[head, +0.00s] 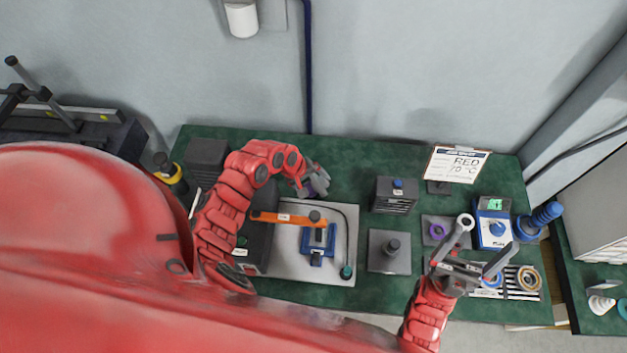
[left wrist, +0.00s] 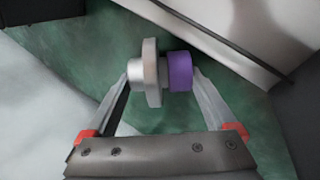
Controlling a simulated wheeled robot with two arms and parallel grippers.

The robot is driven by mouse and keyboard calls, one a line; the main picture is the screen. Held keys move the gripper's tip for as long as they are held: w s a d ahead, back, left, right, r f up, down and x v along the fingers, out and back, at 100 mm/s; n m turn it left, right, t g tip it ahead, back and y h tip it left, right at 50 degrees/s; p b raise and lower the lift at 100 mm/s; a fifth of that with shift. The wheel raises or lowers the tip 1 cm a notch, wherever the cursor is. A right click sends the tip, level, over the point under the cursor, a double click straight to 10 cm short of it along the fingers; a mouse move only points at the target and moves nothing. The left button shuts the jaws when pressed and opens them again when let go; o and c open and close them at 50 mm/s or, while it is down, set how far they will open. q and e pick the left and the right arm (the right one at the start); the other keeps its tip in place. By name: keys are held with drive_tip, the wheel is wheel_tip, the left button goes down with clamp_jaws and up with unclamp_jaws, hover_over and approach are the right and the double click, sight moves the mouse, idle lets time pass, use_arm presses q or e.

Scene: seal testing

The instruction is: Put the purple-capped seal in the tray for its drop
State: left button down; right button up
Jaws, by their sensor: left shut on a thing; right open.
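The purple-capped seal (left wrist: 180,71) is between the fingers of my left gripper (left wrist: 162,78) in the left wrist view. It has a silver flanged metal body on the left and a purple cap on the right. In the head view, my left gripper (head: 316,180) is over the green bench behind the grey plate, with a bit of purple at its fingers. My right gripper (head: 481,241) is open and empty at the right, in front of the blue-and-white device. I cannot tell which holder is the seal's tray; a slotted tray (head: 524,294) lies at the right, partly hidden by my right gripper.
An orange bar (head: 288,218) crosses above a blue fixture (head: 317,243) on the grey plate (head: 340,215).

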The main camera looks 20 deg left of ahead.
use_arm(q)
drive_tip(key=shift+f, duration=0.1)
unclamp_jaws()
